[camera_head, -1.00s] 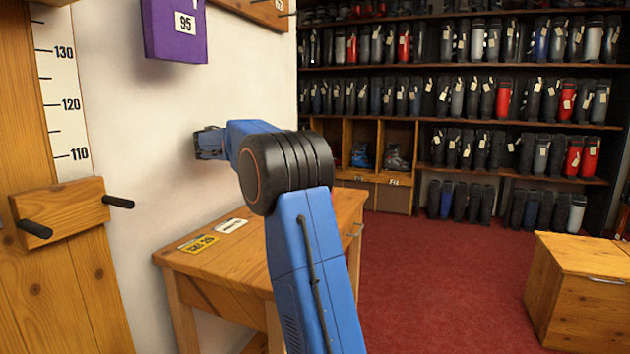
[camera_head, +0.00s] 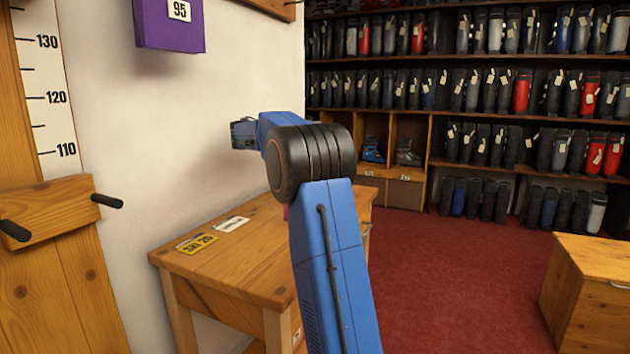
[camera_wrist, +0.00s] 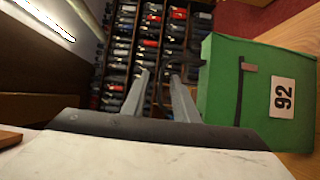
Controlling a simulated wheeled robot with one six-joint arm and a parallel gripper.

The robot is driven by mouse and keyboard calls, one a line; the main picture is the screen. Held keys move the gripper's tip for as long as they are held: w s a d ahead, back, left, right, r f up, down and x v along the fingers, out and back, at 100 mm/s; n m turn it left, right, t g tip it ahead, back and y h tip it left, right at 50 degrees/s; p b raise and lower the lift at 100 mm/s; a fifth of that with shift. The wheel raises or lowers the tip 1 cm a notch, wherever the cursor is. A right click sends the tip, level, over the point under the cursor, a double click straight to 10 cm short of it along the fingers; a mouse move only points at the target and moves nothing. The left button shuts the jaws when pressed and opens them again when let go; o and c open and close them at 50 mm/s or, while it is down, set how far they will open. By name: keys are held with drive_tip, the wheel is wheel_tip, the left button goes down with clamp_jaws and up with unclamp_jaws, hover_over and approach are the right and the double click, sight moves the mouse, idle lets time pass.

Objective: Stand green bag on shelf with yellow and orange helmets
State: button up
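The green bag (camera_wrist: 226,85), with a dark strap and a white "92" label, shows on the right of the wrist view. It is beside a wooden surface; whether it rests on it I cannot tell. My gripper (camera_wrist: 160,74) has its two fingers apart with nothing between them. The bag is to the right of the fingers, outside the gap. In the head view my gripper (camera_head: 238,134) is above the back of the wooden table near the white wall, and no green bag is visible. No yellow or orange helmets and no shelf holding them show.
A wooden table (camera_head: 235,265) carries yellow (camera_head: 197,243) and white (camera_head: 231,224) labels. A purple bag marked 95 (camera_head: 165,30) hangs on the wall. Dark pegs (camera_head: 107,200) stick out at left. Boot racks (camera_head: 470,115) fill the back. A wooden box (camera_head: 590,290) stands right; red floor (camera_head: 460,290) is clear.

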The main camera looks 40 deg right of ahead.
drive_tip(key=d, duration=0.5)
drive_tip(key=shift+s, duration=0.4)
drive_tip(key=shift+f, duration=0.1)
clamp_jaws()
idle(0.9)
